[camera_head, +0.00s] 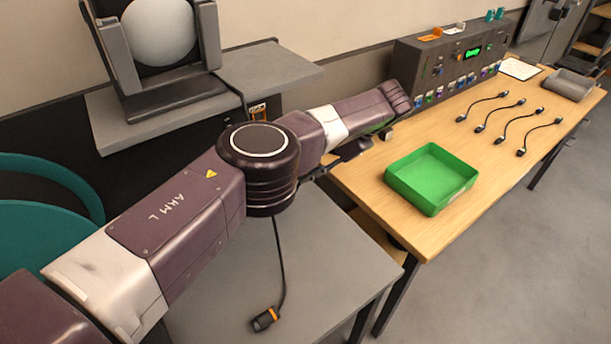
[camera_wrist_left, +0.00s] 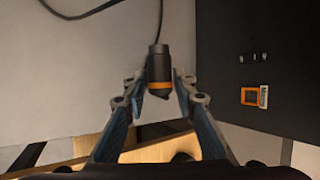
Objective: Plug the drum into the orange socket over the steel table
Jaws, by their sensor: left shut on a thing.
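My left gripper (camera_wrist_left: 160,92) is shut on a black plug (camera_wrist_left: 158,63) with an orange band, one finger on each side. Its cable runs off the top of the wrist view. The orange socket (camera_head: 258,111) is on the dark panel beneath the grey shelf; in the wrist view the socket (camera_wrist_left: 250,96) is right of the held plug, apart from it. In the head view my left arm hides the held plug and most of the gripper. Another orange-banded black plug (camera_head: 265,319) lies on the steel table (camera_head: 215,300). I cannot tell which thing is the drum. My right gripper is not in view.
A wooden table (camera_head: 440,225) at right holds a green tray (camera_head: 430,178), several short black cables (camera_head: 540,137) and a control box (camera_head: 450,75). Teal rings (camera_head: 45,170) stand at left.

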